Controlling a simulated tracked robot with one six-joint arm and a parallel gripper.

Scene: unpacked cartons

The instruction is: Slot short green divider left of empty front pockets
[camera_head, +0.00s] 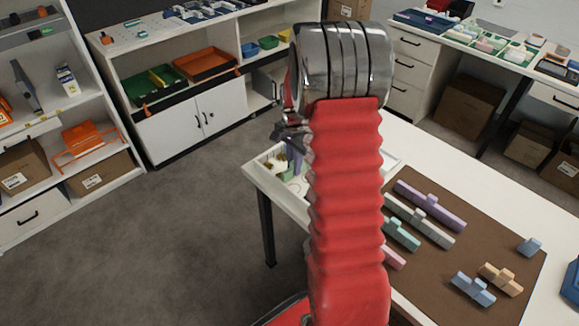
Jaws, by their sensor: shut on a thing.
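My gripper (292,133) is at the left side of my red arm, over a white tray (255,168) at the table's far left corner. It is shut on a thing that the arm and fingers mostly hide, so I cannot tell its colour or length. Small lavender and green pieces (293,160) show just below the fingers; I cannot tell whether one is held or stands in the tray. The arm covers much of the tray, so the front pockets cannot be made out. A mint green divider (401,234) lies on the brown mat, partly behind the arm.
The brown mat (500,247) on the white table also holds a long lavender divider (430,204), a long grey one (420,220), a pink one (394,258), a tan one (500,280) and blue pieces (473,288). Shelves stand left and behind; the floor left is clear.

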